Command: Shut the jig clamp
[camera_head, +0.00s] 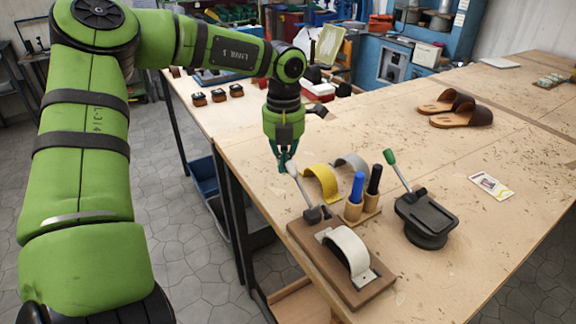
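The jig (350,290) is a brown wooden block near the table's left edge, with a curved white strap (349,250) on a metal plate. Its clamp (316,213) sits at the block's back left corner. The clamp's pale lever (301,189) stands raised, leaning up and to the left. My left gripper (287,161) points down at the lever's upper end, and its teal fingers overlap the lever tip. The fingers look close together, but I cannot tell whether they grip the lever. My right gripper is not in view.
Right of the jig are a wooden holder with blue (357,187) and black (375,179) handled tools, and a dark swivel fixture (427,217) with a green-tipped lever. Yellow (321,182) and grey straps lie behind. Brown sandals (455,109) and a card (491,186) lie farther right.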

